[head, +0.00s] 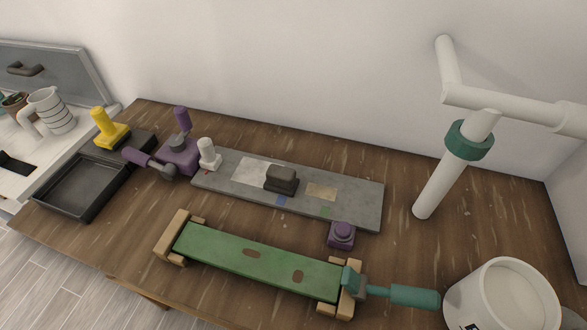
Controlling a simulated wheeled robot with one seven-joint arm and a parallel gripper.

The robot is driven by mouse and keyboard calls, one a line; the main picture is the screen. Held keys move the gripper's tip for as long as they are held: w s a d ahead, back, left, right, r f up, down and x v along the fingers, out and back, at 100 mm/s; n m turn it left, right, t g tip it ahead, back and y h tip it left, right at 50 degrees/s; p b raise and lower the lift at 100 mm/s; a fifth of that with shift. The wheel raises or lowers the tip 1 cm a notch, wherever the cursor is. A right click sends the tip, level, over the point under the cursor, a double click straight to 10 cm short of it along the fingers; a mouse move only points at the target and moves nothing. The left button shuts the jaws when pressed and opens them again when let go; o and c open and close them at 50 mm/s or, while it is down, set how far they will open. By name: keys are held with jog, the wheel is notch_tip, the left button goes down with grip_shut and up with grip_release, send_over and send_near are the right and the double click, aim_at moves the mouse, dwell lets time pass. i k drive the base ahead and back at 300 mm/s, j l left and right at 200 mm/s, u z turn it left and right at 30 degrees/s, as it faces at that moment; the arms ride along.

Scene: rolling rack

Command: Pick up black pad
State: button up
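I cannot tell for certain which dark thing is the black pad. A small dark block (281,179) with a raised top sits on the grey board (225,183) near the middle of the table. A flat black piece (139,143) lies at the table's left, next to the yellow-handled tool (110,128) and behind the black tray (68,203); the yellow tool partly hides it. My gripper is not in view.
A purple tool (180,152) and a white-knobbed piece (208,155) stand left of the board. A green plank (255,262) on wooden blocks, a teal-handled tool (400,295) and a white bucket (505,300) are in front. White piping (440,185) stands at right.

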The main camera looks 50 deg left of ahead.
aim_at(281, 180)
jog(key=u, duration=1.85)
